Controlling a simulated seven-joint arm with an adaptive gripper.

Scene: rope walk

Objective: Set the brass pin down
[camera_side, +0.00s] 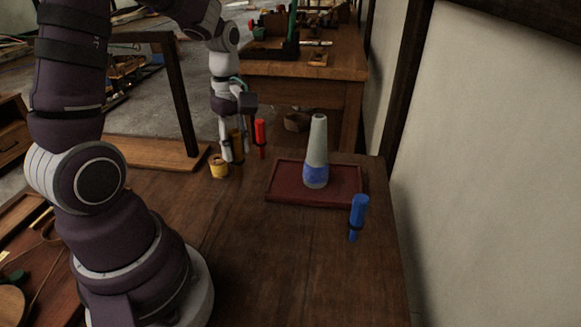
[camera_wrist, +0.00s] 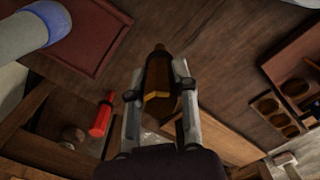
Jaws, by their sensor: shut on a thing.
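My gripper (camera_side: 231,150) points down near the far edge of the wooden table. It is shut on the brass pin (camera_side: 237,147), a brown-amber piece that looks roughly upright. The wrist view shows the pin (camera_wrist: 158,75) between both fingers of the gripper (camera_wrist: 160,92). I cannot tell whether its lower end touches the table. A red pin (camera_side: 260,132) stands just right of the gripper and also shows in the wrist view (camera_wrist: 101,118). A blue pin (camera_side: 358,212) stands at the right, apart from the gripper.
A dark red tray (camera_side: 285,190) holds a pale cone (camera_side: 318,142) with a blue band. A wooden holder with round hollows (camera_wrist: 268,105) shows in the wrist view. The table's middle (camera_side: 265,260) is clear.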

